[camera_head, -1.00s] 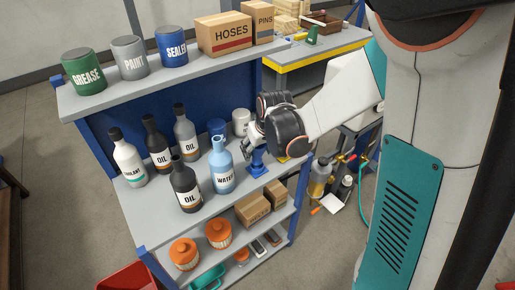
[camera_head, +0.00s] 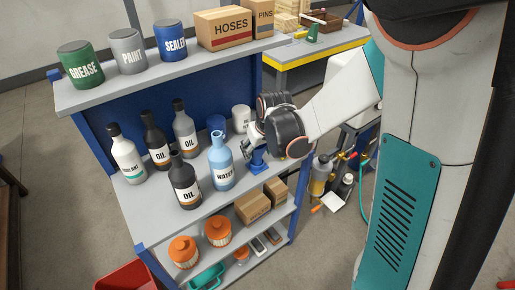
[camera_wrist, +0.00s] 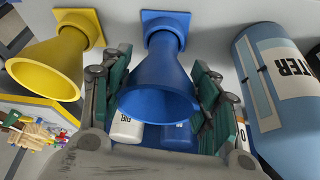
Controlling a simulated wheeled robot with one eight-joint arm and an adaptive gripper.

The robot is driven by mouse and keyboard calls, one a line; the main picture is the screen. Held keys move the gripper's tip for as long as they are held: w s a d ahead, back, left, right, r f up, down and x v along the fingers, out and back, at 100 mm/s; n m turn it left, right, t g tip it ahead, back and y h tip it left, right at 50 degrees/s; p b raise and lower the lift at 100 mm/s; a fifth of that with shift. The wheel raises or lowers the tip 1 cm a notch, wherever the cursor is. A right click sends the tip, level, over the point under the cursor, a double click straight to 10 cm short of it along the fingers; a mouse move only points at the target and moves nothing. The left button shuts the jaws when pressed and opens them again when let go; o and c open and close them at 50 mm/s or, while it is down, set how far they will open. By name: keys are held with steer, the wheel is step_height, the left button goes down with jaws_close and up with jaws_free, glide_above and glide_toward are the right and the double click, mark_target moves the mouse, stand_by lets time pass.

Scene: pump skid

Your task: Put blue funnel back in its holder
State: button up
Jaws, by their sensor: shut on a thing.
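The blue funnel (camera_wrist: 158,85) lies between the teal-padded fingers of my gripper (camera_wrist: 155,100) in the wrist view, with its wide mouth facing the camera side. Its narrow end meets a square blue holder (camera_wrist: 178,20) on the shelf; how deep it sits I cannot tell. In the head view my gripper (camera_head: 255,135) is over the right end of the middle shelf. The blue of the funnel and holder (camera_head: 257,160) shows just below my fingers, partly hidden. My gripper is shut on the funnel.
A yellow funnel (camera_wrist: 48,65) in a yellow holder (camera_wrist: 78,20) stands close beside. A blue water bottle (camera_wrist: 280,80) is close on the other side, also in the head view (camera_head: 222,165). Several oil bottles (camera_head: 185,185) and white and blue cans (camera_head: 241,118) crowd the shelf.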

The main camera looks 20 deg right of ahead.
steer(key=shift+f+b, duration=0.55)
steer(key=shift+f, duration=0.2)
steer(key=o, duration=1.3)
steer(key=shift+c, duration=0.2)
steer(key=shift+r, duration=0.1)
steer(key=v, duration=1.2)
steer(key=shift+s, duration=0.1)
